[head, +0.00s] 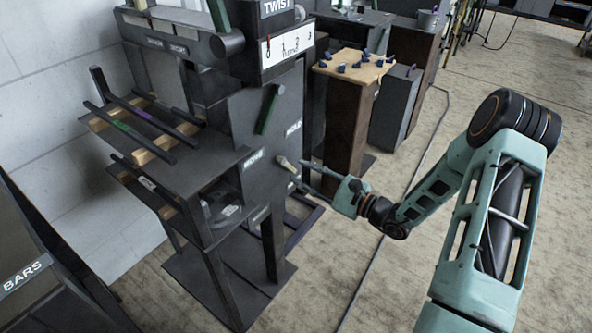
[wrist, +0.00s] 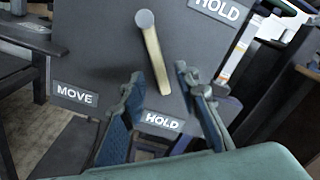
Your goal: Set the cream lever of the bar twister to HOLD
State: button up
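The bar twister (head: 262,135) is a dark grey machine with a flat front panel. The cream lever (wrist: 154,55) hangs from a round pivot on that panel, pointing down and slightly right in the wrist view. Its free end is just above the lower HOLD label (wrist: 162,121). The MOVE label (wrist: 75,95) is to its left. In the head view the lever (head: 285,162) is small and foreshortened. My gripper (head: 297,173) is at the panel, fingers open; in the wrist view the fingers (wrist: 158,72) stand on either side of the lever, with gaps visible.
A green lever (head: 268,109) is higher on the panel, near another HOLD label (head: 293,129). Racks with bars (head: 137,128) stick out at the left. A wooden-topped stand (head: 353,66) with blue pieces stands behind. The floor at right (head: 400,260) is mostly clear.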

jog(key=v, duration=0.8)
jog(key=shift+s+d, duration=0.25)
